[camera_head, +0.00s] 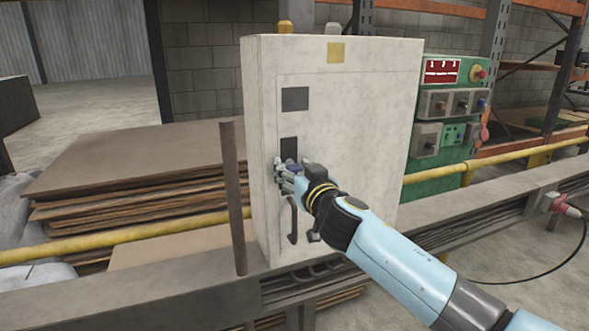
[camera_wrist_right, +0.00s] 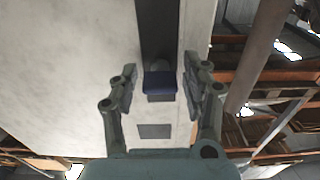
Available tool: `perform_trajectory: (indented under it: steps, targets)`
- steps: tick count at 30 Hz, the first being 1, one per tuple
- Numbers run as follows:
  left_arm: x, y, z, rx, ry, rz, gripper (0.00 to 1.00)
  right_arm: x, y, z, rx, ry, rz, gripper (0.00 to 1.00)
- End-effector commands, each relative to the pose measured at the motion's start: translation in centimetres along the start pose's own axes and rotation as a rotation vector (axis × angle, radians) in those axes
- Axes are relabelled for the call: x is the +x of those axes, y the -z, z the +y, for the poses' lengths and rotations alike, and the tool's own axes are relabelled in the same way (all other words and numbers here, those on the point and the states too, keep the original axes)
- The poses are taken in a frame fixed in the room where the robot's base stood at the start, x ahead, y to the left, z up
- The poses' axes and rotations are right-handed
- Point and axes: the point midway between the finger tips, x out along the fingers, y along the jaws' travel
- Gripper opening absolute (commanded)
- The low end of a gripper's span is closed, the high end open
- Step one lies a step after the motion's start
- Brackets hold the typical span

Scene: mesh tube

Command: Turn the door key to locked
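The door key shows as a blue grip (camera_wrist_right: 159,84) in front of a dark lock plate (camera_wrist_right: 156,30) in the right wrist view. In the head view, a bit of blue (camera_head: 292,165) shows among the fingers, just below the dark plate (camera_head: 289,148) on the pale cabinet door (camera_head: 350,110). My right gripper (camera_head: 281,169) is at the door, its fingers on either side of the key. In the wrist view, the fingers (camera_wrist_right: 160,88) are apart, with a narrow gap on each side of the blue grip. My left gripper is not in view.
A dark handle (camera_head: 292,222) is on the door below my gripper. A rusty post (camera_head: 233,195) stands left of the cabinet. A green control panel (camera_head: 448,160) stands to the right, and a yellow rail (camera_head: 120,238) runs past the cabinet.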

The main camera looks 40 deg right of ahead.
Motion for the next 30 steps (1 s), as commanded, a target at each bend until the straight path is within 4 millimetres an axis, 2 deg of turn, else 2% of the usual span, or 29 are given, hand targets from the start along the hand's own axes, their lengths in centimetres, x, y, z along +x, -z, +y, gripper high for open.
perform_trajectory:
  steps: [1, 10, 20, 30]
  targets:
    - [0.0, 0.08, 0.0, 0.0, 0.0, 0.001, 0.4, -0.01, 0.0, 0.0, 0.0, 0.0, 0.0, 0.39]
    - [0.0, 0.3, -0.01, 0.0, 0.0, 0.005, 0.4, -0.02, 0.0, 0.0, 0.0, 0.0, 0.0, 0.0]
    - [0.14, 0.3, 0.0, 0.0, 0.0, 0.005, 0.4, -0.02, -0.02, -0.01, -0.049, 0.0, 0.0, 0.0]
    - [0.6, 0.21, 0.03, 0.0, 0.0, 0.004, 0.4, -0.02, -0.02, -0.02, -0.287, 0.001, 0.001, 0.0]
